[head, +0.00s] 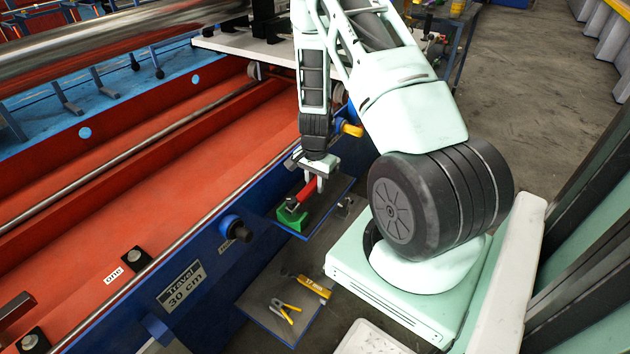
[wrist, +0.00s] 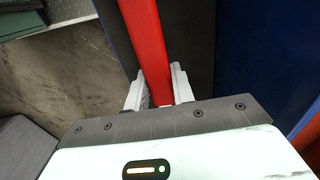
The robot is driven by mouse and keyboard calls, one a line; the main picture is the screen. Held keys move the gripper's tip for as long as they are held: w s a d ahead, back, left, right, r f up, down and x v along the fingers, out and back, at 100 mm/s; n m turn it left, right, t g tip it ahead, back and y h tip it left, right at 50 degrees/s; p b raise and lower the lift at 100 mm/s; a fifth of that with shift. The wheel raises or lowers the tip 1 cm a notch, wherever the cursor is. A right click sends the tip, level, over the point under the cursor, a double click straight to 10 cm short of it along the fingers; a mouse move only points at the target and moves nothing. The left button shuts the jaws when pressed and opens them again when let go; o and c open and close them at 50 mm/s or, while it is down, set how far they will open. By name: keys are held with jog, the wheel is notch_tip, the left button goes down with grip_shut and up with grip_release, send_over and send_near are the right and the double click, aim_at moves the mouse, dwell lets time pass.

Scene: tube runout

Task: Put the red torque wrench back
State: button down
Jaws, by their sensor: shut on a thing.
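The red torque wrench (head: 306,191) is in my gripper (head: 309,178), over a dark shelf (head: 325,212) with a blue edge. Its dark head (head: 291,203) is at a green holder (head: 291,218) on that shelf. I cannot tell whether the head rests in the holder or hangs just above it. In the wrist view the red handle (wrist: 143,40) runs between the two pale fingers of my gripper (wrist: 157,88), which are shut on it. The far end of the wrench is out of the wrist view.
A second dark shelf (head: 262,305) nearer the front holds pliers (head: 285,311) and a yellow tool (head: 313,287). A blue wall with a "Travel 30 cm" sign (head: 181,286) and a dark knob (head: 236,228) stands left of the shelves. Red troughs (head: 190,195) lie beyond it.

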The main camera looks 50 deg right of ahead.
jog(key=shift+f+b, duration=0.7)
jog(key=shift+f, duration=0.35)
dwell(0.4)
jog(key=c, duration=0.6)
grip_release()
jog(key=shift+r, duration=0.1)
jog(key=shift+r+p, duration=2.5)
jog(key=shift+r, duration=0.5)
notch_tip(320, 180, up, 17)
jog(key=shift+r+p, duration=0.15)
jog(key=shift+p, duration=0.85)
